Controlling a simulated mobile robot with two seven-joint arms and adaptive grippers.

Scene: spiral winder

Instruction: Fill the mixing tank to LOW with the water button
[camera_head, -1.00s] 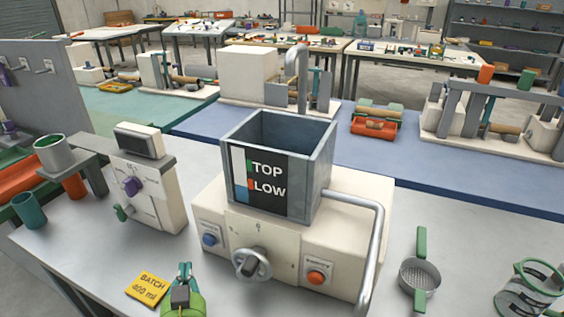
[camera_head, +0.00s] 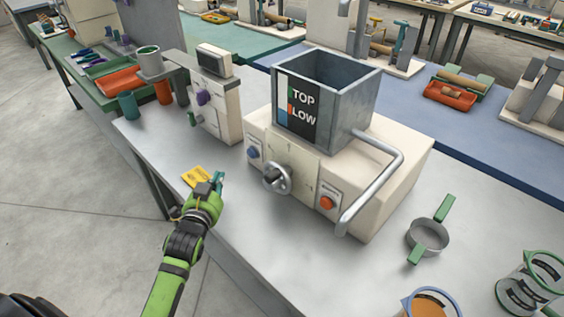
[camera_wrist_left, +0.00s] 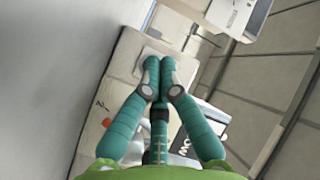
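The grey square mixing tank (camera_head: 355,105) sits on a cream machine (camera_head: 400,175); its dark label (camera_head: 302,115) reads TOP and LOW. The strip beside the words is too small to read a level surely. The blue button (camera_head: 253,153) is on the machine's front left, left of a handwheel (camera_head: 276,178); an orange button (camera_head: 326,203) is on the right. My left gripper (camera_head: 218,182) is left of the blue button, apart from it in the head view. In the wrist view its teal fingers (camera_wrist_left: 159,66) are together, empty, over a pale button plate (camera_wrist_left: 145,62); the blue button is hidden there. My right gripper is out of view.
A yellow batch card (camera_head: 196,175) lies by the left gripper. A smaller cream device (camera_head: 212,110) stands left of the tank. A bent metal pipe (camera_head: 385,185) juts from the machine's right. A strainer (camera_head: 428,237) and jars (camera_head: 525,290) are at right. The bench front is mostly clear.

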